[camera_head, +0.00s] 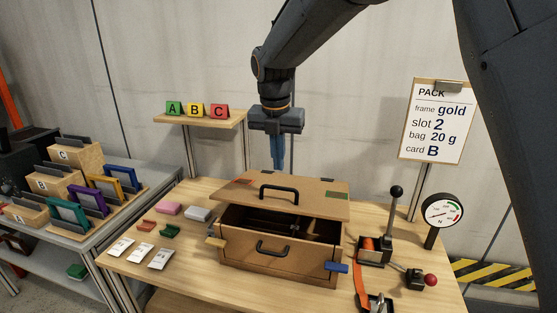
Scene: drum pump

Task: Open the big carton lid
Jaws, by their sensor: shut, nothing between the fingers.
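The big carton (255,265) is a brown box with a black handle on its front wall, standing on the wooden table. Its lid (310,204) is a flat brown panel with a black handle. The lid sits raised from the front wall, and a dark gap shows the inside beneath its front edge. Dark items inside are too shaded to tell. My gripper (278,167) points down with blue fingers, shut and empty, at the lid's far edge. I cannot tell whether the fingertips touch the lid.
Right of the carton stand a lever device with orange strap (372,249), a red-knobbed lever (418,280) and a gauge (442,210). A rack of frames (85,195) stands far left. A pack sign (436,122) stands behind.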

